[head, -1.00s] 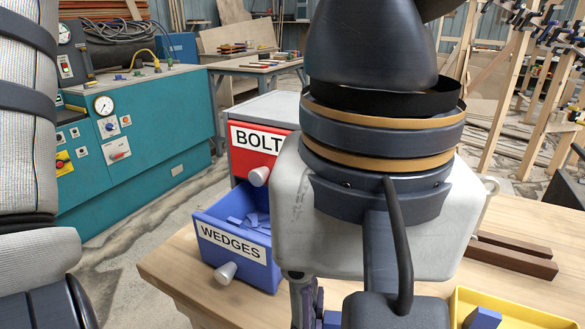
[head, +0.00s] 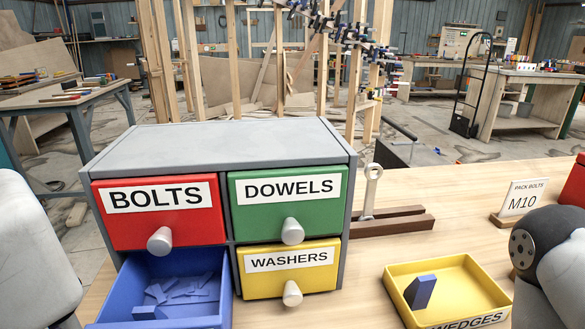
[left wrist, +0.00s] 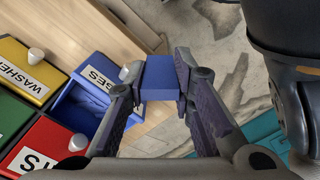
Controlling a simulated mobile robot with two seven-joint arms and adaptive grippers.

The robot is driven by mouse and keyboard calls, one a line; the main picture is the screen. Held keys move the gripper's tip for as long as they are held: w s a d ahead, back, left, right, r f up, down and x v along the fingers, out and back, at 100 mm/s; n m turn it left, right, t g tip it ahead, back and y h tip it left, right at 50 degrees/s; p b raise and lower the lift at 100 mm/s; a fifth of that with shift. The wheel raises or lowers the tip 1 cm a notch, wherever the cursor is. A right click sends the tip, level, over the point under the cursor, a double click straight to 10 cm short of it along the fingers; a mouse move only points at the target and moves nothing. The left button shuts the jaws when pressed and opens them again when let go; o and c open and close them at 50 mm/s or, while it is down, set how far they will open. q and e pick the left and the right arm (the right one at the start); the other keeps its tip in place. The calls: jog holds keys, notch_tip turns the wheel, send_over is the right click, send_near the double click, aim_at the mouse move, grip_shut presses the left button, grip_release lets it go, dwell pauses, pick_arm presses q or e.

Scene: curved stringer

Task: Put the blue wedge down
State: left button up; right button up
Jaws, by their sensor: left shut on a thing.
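In the left wrist view my left gripper (left wrist: 160,82) is shut on a blue wedge (left wrist: 159,76), one finger on each side. The wedge is held beside the open blue drawer (left wrist: 82,112); its height above what lies below cannot be told. The left fingers are outside the head view. The head view shows this open drawer (head: 105,281) at the lower left, with several blue wedges (head: 178,289) lying inside. Another blue wedge (head: 421,291) stands in a yellow tray (head: 474,276) labelled WEDGES. My right gripper's fingers are out of view.
The grey cabinet (head: 215,137) has shut red BOLTS (head: 160,228), green DOWELS (head: 291,212) and yellow WASHERS (head: 285,284) drawers. Right of it are a brown wooden stand (head: 388,223) and an M10 sign (head: 521,199). Bare bench (head: 440,225) lies between them.

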pick_arm(q)
jog(key=w+a+f, duration=0.1)
jog(key=w, duration=0.4)
jog(key=w+a, duration=0.1)
jog(key=w, duration=0.5)
jog(key=w+a+f, duration=0.1)
jog(key=w+a, duration=0.1)
jog(key=w, duration=0.3)
jog(key=shift+w+f, duration=0.2)
jog(key=shift+f, duration=0.1)
jog(key=f, duration=0.4)
jog(key=shift+w+f, duration=0.2)
jog(key=shift+f, duration=0.05)
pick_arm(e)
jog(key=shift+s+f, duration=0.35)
pick_arm(q)
jog(key=o, duration=0.6)
jog(key=shift+f, duration=0.1)
